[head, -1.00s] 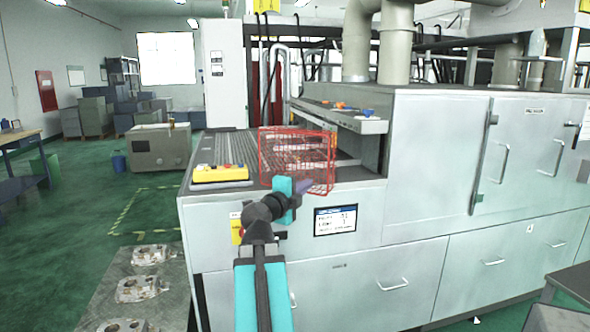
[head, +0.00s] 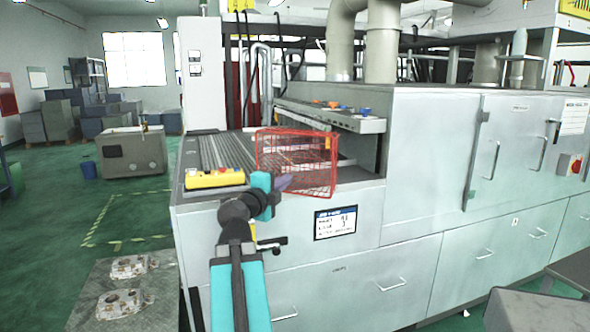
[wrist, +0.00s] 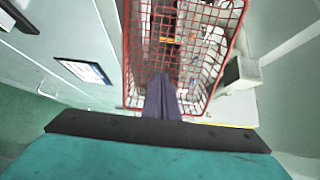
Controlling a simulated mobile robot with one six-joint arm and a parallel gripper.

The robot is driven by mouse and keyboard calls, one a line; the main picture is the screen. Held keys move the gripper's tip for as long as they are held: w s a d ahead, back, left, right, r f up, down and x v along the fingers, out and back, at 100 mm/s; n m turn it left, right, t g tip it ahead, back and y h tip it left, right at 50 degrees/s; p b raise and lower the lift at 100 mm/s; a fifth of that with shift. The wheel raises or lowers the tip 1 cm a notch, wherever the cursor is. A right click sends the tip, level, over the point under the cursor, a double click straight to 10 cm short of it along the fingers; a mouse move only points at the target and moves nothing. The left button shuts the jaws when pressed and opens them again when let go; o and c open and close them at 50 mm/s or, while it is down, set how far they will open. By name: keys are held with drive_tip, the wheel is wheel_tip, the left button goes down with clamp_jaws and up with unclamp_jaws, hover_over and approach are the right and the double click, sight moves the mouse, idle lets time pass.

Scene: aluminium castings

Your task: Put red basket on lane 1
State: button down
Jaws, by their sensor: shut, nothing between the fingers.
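The red wire basket (head: 297,166) is at the front right of the machine's grooved infeed bed (head: 222,152), close to its front edge. In the wrist view the basket (wrist: 187,62) fills the upper middle, seen into its mesh. My gripper (head: 284,184) is shut and empty, with its tips just in front of the basket's lower left part. In the wrist view the dark fingers (wrist: 162,98) are together and overlap the basket's near rim; I cannot tell if they touch it. Grooved tracks run back along the bed; no lane number is readable.
A yellow control box (head: 214,178) sits on the bed's front left corner. A display panel (head: 335,223) is on the machine front, below the basket. A shelf with coloured items (head: 335,113) overhangs the bed's right side. Castings (head: 120,303) lie at lower left. Green floor is open at left.

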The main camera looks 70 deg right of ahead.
sight(286, 163)
drive_tip(key=shift+s+d+r+p, duration=0.2)
drive_tip(key=shift+d+p, duration=0.35)
drive_tip(key=shift+p, duration=1.35)
drive_tip(key=p, duration=0.5)
drive_tip(key=d+p, duration=0.1)
drive_tip(key=p, duration=0.3)
drive_tip(key=shift+s+d+f+p, duration=0.1)
drive_tip(key=shift+s+d+p, duration=0.05)
drive_tip(key=shift+d+p, duration=0.2)
drive_tip(key=d+p, duration=0.1)
drive_tip(key=d, duration=0.1)
drive_tip(key=d+p, duration=0.1)
drive_tip(key=d, duration=0.2)
drive_tip(key=d+p, duration=0.2)
drive_tip(key=shift+s+d+f, duration=0.1)
drive_tip(key=shift+s+d, duration=0.15)
drive_tip(key=shift+d, duration=0.1)
drive_tip(key=shift+w+d+p, duration=0.5)
drive_tip(key=shift+w+d, duration=0.75)
drive_tip(key=shift+d, duration=0.1)
drive_tip(key=shift+d, duration=0.1)
drive_tip(key=shift+w+d+p, duration=0.55)
drive_tip(key=shift+w+d, duration=0.75)
drive_tip(key=shift+d, duration=0.15)
drive_tip(key=shift+w+d+p, duration=0.55)
drive_tip(key=shift+w+d, duration=0.7)
drive_tip(key=shift+d, duration=0.2)
drive_tip(key=shift+s+a, duration=0.1)
